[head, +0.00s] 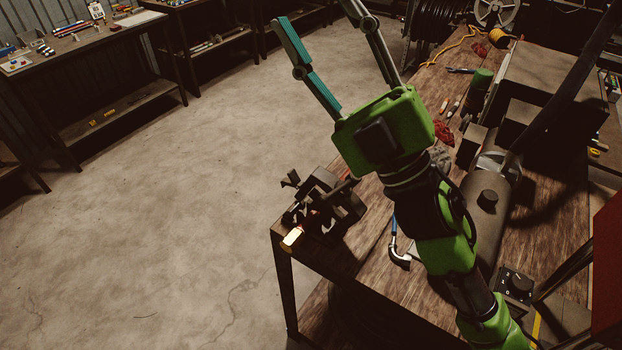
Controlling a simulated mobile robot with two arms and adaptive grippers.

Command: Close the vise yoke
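The vise (325,205) is a dark metal device at the near left corner of the wooden workbench (385,235). Dark arms stick out at its upper left; I cannot tell clearly which part is the yoke or how far it stands open. My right gripper (317,12) is green with long, teal-padded fingers. It is open with nothing visible between the fingers, which point to the top of the picture, away from the vise. Its body shows just above and right of the vise, apart from it as far as I can see. My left gripper is not in view.
A bright yellowish piece (292,238) is at the bench corner beside the vise. A hammer-like tool (398,256) lies under my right arm. A grey cylindrical machine (488,195) stands to the right. The concrete floor (190,220) at left is clear.

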